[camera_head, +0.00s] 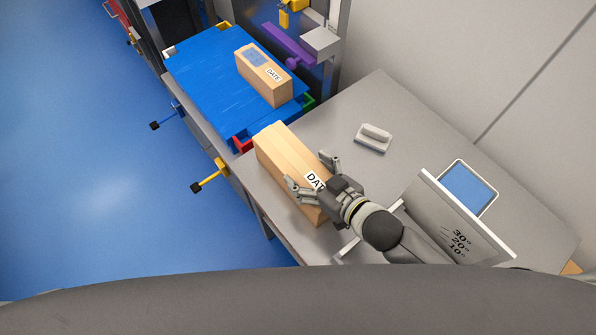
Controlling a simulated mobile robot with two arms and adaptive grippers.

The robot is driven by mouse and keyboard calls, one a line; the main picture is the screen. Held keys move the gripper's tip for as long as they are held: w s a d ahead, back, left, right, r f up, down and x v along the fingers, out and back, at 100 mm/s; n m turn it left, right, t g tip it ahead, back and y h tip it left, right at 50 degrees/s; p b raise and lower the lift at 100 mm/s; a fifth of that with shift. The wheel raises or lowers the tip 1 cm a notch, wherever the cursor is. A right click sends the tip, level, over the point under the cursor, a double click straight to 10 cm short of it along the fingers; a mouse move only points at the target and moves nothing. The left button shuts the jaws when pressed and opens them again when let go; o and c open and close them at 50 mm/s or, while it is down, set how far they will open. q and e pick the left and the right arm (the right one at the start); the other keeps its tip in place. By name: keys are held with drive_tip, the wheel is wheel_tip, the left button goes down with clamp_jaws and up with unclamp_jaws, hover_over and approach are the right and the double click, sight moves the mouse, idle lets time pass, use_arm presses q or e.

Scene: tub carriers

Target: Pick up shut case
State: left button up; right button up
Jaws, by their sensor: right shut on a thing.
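A closed tan cardboard case (277,147) with a "DATE" label lies lengthwise at the left edge of the grey table. My right gripper (308,172) is over its near end, shut on it, with fingers along both sides. The fingers and wrist partly cover the label. I cannot tell whether the case is clear of the tabletop. My left gripper is not in view.
The grey table (375,95) also bears a small grey block-shaped item (373,137) and a pale upright panel (455,222) marked with angles, beside a blue-screened tablet (468,186). A yellow-handled lever (209,178) sticks out at the left. Open blue floor (90,170) lies left.

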drive_tip(key=shift+s+f, duration=0.15)
drive_tip(key=shift+f, duration=0.2)
drive_tip(key=shift+c, duration=1.1)
drive_tip(key=shift+r, duration=0.2)
drive_tip(key=shift+c, duration=0.2)
